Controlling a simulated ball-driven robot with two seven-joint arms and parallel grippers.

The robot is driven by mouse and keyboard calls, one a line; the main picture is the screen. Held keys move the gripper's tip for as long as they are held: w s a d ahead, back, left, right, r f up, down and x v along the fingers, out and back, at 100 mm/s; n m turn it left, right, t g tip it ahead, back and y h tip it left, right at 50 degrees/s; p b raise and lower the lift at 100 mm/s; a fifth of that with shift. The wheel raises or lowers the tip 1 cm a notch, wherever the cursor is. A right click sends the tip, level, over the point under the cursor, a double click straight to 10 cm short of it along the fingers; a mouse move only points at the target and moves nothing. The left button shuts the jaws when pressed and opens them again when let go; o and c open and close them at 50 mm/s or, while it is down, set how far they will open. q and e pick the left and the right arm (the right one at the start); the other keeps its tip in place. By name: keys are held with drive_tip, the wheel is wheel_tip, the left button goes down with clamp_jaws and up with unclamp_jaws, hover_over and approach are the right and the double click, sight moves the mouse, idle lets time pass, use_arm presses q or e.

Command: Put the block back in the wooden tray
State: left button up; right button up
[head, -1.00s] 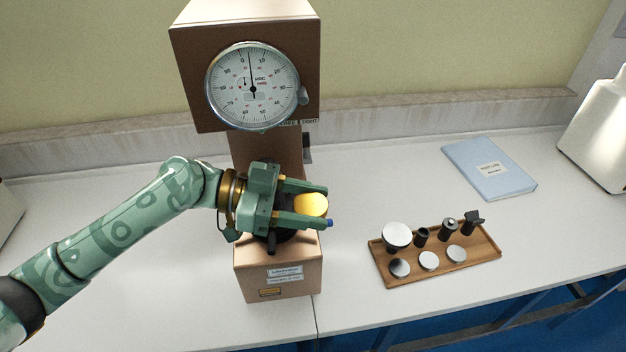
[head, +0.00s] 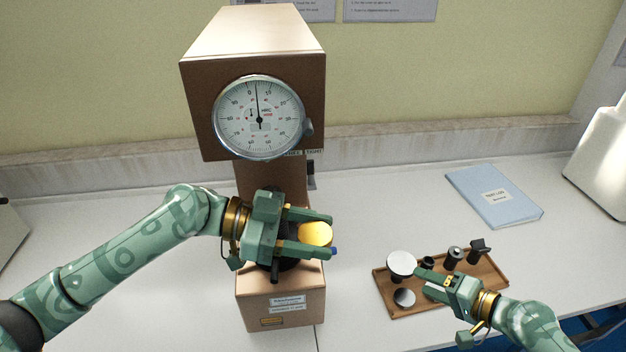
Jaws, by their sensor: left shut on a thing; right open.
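A round, gold-coloured block (head: 316,234) sits between the fingers of my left gripper (head: 318,234). This gripper is shut on it, in front of the hardness tester's column and above its base. My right gripper (head: 424,283) is open over the near side of the wooden tray (head: 388,308), its fingers pointing left. The tray holds a wide silver-topped piece (head: 401,264), a silver disc (head: 404,298) and several dark fittings (head: 454,257). My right gripper and arm hide part of the tray's front, including discs there. Whether the block touches the tester's support is hidden.
The brown hardness tester (head: 280,307) with a round dial (head: 259,117) stands behind and below my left gripper. A blue folder (head: 494,196) lies at the back right, near a white machine (head: 602,155). The white bench is clear between tester and tray.

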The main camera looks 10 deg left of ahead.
drive_tip(key=w+a+r+n+g+y, duration=0.25)
drive_tip(key=a+r+g, duration=0.25)
drive_tip(key=a+r, duration=0.9)
wheel_tip(320, 180, up, 15)
drive_tip(key=n+g+h, duration=0.3)
drive_tip(key=n+h, duration=0.1)
drive_tip(key=n, duration=0.1)
hover_over(317, 233)
drive_tip(key=w+d, duration=0.2)
drive_tip(key=s+r+t+h, duration=0.3)
drive_tip(key=s+r+h, duration=0.1)
drive_tip(key=r+h, duration=0.25)
drive_tip(key=f+m+h, duration=0.1)
drive_tip(key=f, duration=0.3)
drive_tip(key=w+a+f+m, duration=0.1)
drive_tip(key=f, duration=0.3)
drive_tip(key=a+f+m+h, duration=0.1)
drive_tip(key=f, duration=0.4)
drive_tip(key=shift+w+h, duration=0.25)
drive_tip(key=shift+h, duration=0.05)
